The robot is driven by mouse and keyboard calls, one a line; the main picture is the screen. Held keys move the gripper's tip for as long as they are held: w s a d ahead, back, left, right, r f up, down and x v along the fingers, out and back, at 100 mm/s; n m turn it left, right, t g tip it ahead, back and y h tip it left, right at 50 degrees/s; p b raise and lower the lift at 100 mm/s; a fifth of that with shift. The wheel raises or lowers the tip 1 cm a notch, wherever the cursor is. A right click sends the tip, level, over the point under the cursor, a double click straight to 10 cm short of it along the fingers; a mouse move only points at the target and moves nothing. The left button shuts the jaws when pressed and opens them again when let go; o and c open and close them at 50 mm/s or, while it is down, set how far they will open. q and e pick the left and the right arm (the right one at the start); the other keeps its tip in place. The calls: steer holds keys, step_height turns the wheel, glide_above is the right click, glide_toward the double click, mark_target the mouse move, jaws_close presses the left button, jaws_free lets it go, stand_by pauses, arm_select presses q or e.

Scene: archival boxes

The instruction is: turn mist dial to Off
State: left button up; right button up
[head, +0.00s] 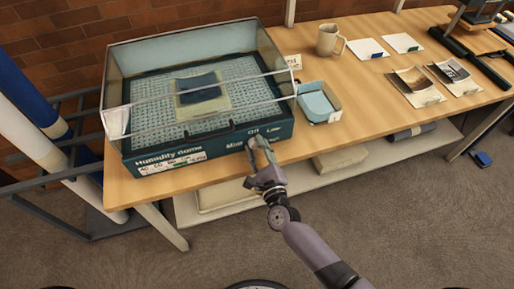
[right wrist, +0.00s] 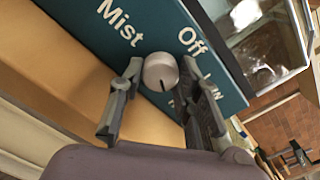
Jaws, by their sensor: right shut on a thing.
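The humidity dome box (head: 215,143) has a dark teal front panel lettered "Humidity Dome", "Mist", "Off" and "Low". The mist dial (right wrist: 160,72) is a round, light grey knob on this panel, with a dark mark near its lower side in the right wrist view. The "Off" label (right wrist: 192,40) is beside it. My right gripper (head: 260,146) is at the panel, and in the right wrist view its fingers (right wrist: 162,66) are shut on the dial, one on each side. In the head view the gripper mostly hides the dial. My left gripper is not in view.
A clear lid (head: 180,50) stands over the box's mesh tray with a dark print. A blue-lined small tray (head: 318,103) sits close to its right. A mug (head: 328,40), cards and photos lie farther right. Rolls in a rack (head: 45,150) stand left. Floor in front is clear.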

steer(key=n, duration=0.7)
steer(key=n+p, duration=0.1)
steer(key=n, duration=0.2)
steer(key=shift+n, duration=0.4)
steer(key=n, duration=0.3)
steer(key=shift+n+p, duration=0.3)
steer(key=shift+p, duration=0.05)
steer(key=n, duration=0.4)
steer(key=shift+n+p, duration=0.3)
steer(key=shift+p, duration=0.1)
steer(key=n, duration=0.4)
steer(key=shift+p, duration=0.3)
steer(key=shift+f+n, duration=0.1)
steer(key=shift+n, duration=0.2)
steer(key=o, duration=1.1)
